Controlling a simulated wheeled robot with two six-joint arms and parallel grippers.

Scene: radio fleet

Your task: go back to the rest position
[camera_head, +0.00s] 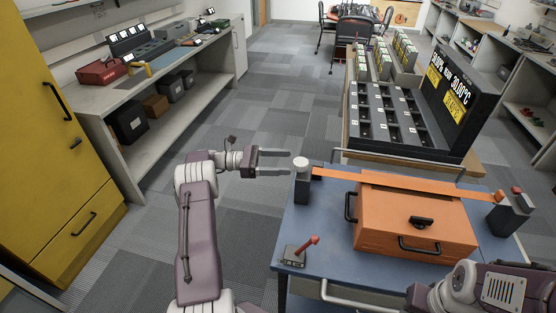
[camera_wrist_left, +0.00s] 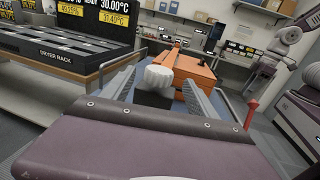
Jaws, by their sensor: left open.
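My left gripper (camera_head: 273,163) is open and empty. Its two fingers point right, at the left edge of the blue table (camera_head: 330,249). A white-topped dark post (camera_head: 302,180) stands at the table's back left corner, just beyond the fingertips. In the left wrist view the white knob (camera_wrist_left: 159,78) shows between the open fingers, with a gap on each side. My right arm (camera_head: 490,285) shows at the lower right of the head view. It also appears at the upper right of the left wrist view (camera_wrist_left: 288,38), too small there to read its jaws.
An orange case (camera_head: 415,222) lies on the table, with an orange strap (camera_head: 400,183) behind it. A red-handled lever (camera_head: 300,250) stands at the front left. A dryer rack (camera_head: 390,117) is behind the table. A yellow cabinet (camera_head: 45,130) stands left; the floor between is open.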

